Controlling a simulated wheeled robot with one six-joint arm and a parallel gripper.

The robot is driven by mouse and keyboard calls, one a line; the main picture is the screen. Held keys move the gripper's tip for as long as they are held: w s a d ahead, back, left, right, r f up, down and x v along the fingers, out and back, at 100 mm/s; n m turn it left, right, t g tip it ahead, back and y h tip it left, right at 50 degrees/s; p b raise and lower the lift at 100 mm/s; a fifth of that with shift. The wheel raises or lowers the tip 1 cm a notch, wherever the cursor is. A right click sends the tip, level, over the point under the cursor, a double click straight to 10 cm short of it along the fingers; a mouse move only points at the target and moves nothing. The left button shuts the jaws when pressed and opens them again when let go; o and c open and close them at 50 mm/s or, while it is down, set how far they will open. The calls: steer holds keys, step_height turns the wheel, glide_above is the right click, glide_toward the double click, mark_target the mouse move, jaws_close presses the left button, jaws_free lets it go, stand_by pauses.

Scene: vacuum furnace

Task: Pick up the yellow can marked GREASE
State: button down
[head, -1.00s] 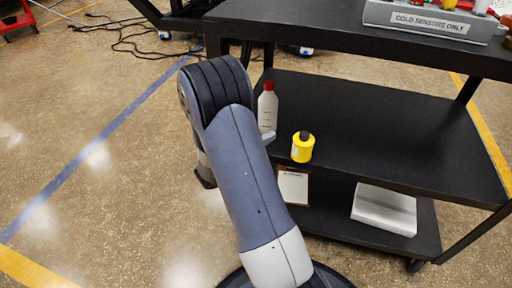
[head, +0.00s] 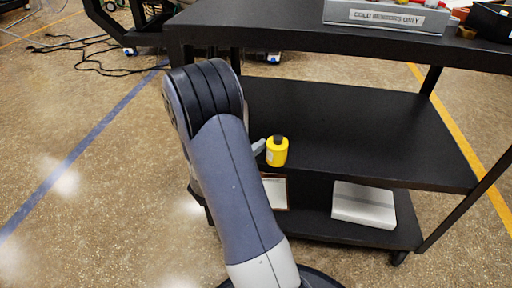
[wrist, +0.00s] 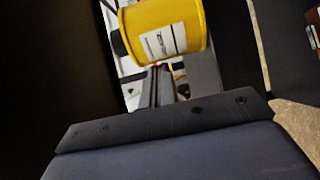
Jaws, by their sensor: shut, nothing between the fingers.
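The yellow can (head: 277,152) with a black cap stands upright near the left front edge of the cart's middle shelf. In the wrist view the can (wrist: 168,30) fills the top middle and lies sideways in the picture; its white label is too blurred to read. My gripper (wrist: 160,75) is shut and empty, its fingers together just below the can in that picture. In the head view a grey finger of my gripper (head: 258,146) shows just left of the can; the rest is hidden behind my arm. I cannot tell whether they touch.
The black cart's middle shelf (head: 370,140) is clear to the right of the can. A grey tray labelled COLD (head: 390,16) sits on the top shelf, above. A white box (head: 363,205) and a clipboard (head: 275,192) are on the lower shelf.

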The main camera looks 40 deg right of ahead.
steer(key=shift+s+d+b, duration=0.35)
steer(key=shift+s, duration=0.5)
